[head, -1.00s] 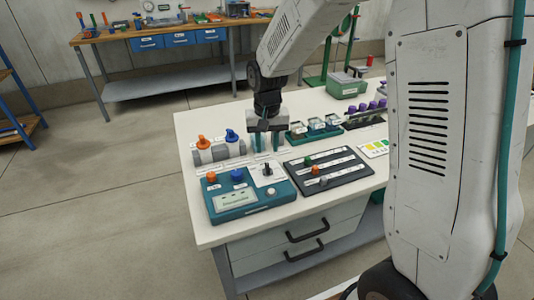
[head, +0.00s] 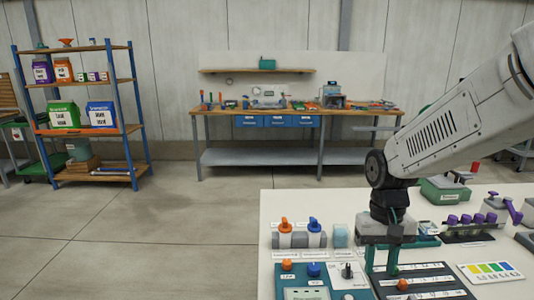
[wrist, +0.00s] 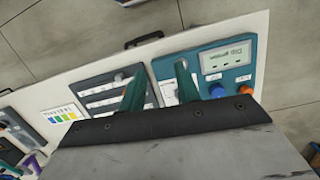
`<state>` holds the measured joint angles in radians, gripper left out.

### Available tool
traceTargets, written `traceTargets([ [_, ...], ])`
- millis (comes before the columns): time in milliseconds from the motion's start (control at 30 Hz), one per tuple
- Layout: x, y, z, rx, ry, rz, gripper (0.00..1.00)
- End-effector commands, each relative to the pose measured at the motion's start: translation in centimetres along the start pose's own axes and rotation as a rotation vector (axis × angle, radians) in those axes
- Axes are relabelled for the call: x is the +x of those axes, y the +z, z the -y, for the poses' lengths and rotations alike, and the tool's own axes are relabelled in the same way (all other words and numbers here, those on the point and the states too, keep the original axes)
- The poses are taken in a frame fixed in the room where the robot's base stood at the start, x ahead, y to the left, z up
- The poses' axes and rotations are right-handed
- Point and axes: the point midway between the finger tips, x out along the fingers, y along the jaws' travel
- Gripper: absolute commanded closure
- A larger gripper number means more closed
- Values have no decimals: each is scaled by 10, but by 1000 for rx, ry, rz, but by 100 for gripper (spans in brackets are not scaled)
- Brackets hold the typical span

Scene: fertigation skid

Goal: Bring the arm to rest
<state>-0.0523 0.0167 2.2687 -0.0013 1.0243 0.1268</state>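My gripper (head: 381,262) hangs over the white-topped bench, its two green fingers pointing down. The fingers are apart with nothing between them. In the wrist view my gripper (wrist: 160,85) also shows empty, above the gap between the teal box and the dark slider panel. The teal control box (head: 300,276) has an orange and a blue knob, and its display shows in the wrist view (wrist: 226,56). The dark slider panel (head: 440,282) lies to its right, partly behind the fingers.
Purple-capped vials (head: 470,222) and a green box (head: 443,190) stand to the right. A shelf rack (head: 85,115) and a workbench (head: 295,112) are farther back, with open floor before them.

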Motion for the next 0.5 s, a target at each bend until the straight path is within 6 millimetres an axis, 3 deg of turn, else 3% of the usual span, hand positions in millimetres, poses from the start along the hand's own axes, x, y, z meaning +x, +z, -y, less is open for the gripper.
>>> traceTargets([
  [100, -23, 46, -9, -35, -3, -18, 67],
  [300, -45, 118, -22, -76, -7, -65, 67],
  [500, -56, 171, -30, -88, -11, -155, 67],
])
